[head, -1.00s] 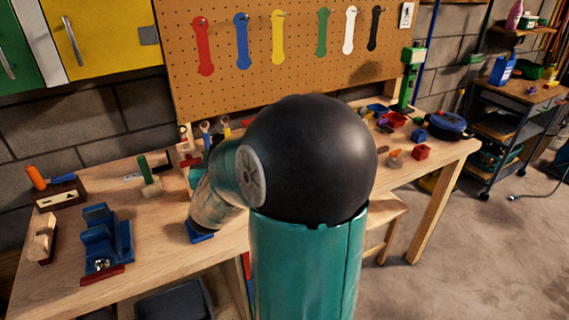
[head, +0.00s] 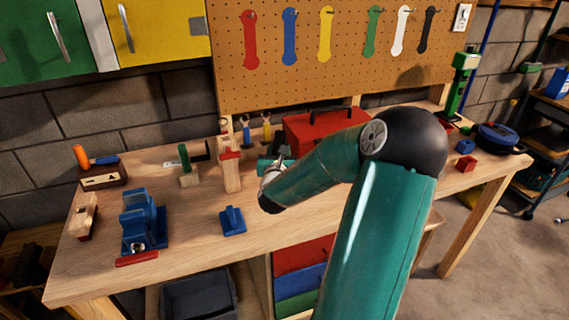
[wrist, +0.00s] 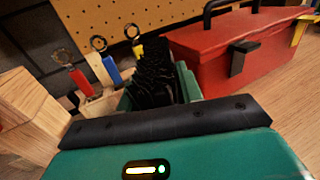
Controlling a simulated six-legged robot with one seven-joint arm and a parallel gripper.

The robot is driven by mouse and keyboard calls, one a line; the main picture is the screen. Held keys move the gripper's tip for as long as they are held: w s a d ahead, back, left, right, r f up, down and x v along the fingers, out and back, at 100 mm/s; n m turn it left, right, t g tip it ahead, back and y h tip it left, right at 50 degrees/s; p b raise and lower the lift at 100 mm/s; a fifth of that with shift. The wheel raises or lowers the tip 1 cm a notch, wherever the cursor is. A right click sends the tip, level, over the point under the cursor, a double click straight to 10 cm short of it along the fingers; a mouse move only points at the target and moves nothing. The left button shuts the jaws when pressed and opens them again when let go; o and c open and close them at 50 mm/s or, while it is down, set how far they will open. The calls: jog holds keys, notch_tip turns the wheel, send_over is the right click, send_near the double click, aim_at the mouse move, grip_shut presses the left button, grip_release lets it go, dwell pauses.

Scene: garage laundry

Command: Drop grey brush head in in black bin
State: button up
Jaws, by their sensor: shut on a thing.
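A dark, bristly brush head (wrist: 155,72) is between the green jaws of my gripper (wrist: 158,88) in the wrist view. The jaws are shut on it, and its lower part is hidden. In the head view my gripper (head: 273,166) is over the workbench, in front of the red toolbox, mostly behind my forearm; the brush head cannot be made out there. A dark bin (head: 198,296) is below the bench top at the lower middle-left, apart from my gripper. Its rim and part of its inside show.
The wooden workbench (head: 190,253) holds a red toolbox (head: 318,128), a wooden block (head: 230,172), a blue vise (head: 143,222) and a small blue piece (head: 232,221). Coloured drawers (head: 300,280) stand right of the bin. The bench's front edge lies above the bin.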

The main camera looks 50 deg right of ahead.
jog(key=shift+w+d+f, duration=0.1)
jog(key=shift+d+f, duration=0.4)
jog(key=shift+f, duration=0.6)
jog(key=shift+w+d+f, duration=0.1)
jog(key=shift+d+f, duration=0.45)
jog(key=shift+f, duration=0.5)
jog(key=shift+d+f, duration=0.5)
jog(key=shift+f, duration=0.6)
jog(key=shift+f, duration=0.1)
jog(key=shift+f, duration=0.1)
jog(key=o, duration=1)
